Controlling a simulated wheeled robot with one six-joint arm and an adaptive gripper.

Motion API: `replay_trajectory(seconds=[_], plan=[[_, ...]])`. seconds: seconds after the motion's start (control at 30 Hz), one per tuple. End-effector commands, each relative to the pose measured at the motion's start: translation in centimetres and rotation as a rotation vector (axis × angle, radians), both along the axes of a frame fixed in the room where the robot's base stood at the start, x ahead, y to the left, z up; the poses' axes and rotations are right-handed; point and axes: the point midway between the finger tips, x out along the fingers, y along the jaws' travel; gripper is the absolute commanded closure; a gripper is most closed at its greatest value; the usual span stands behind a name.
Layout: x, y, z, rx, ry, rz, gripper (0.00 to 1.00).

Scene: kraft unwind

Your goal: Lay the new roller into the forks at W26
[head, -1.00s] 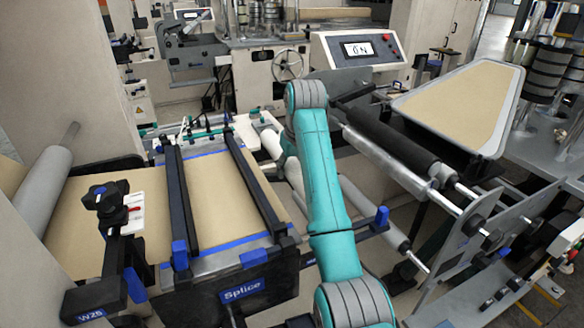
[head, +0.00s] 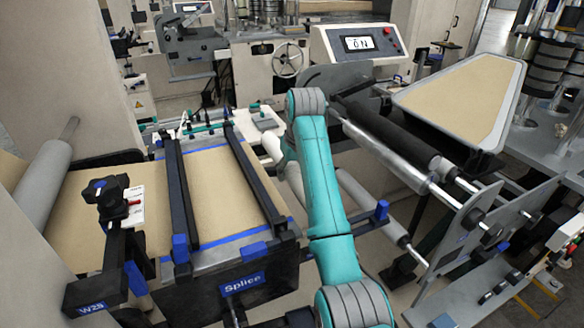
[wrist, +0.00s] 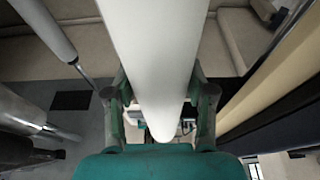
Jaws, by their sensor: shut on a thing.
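My gripper (wrist: 159,82) is shut on a smooth white roller (wrist: 155,45) in the wrist view, one finger on each side of it. The roller runs from the top edge down between the fingers. In the head view my arm hides the gripper, and how much of the held roller shows there I cannot tell. The side plates (head: 468,222) of a roller stand are at the right, with a small blue label that I cannot read. No W26 label can be made out, so I cannot tell which forks are W26.
A black roller (head: 388,137) and a pale roller (head: 362,203) lie right of my arm. The splice table (head: 222,190) with dark bars stands at the left, beside a grey roller (head: 45,187). A tan-topped tray (head: 462,95) is at the back right. Rollers crowd the wrist view's left side.

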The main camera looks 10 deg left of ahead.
Motion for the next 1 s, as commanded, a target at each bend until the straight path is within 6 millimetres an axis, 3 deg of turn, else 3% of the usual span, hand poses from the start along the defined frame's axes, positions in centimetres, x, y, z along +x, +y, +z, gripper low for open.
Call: replay_trajectory(seconds=[1.0], plan=[[0.02,0.01,-0.73,0.001,-0.002,0.0,1.0]])
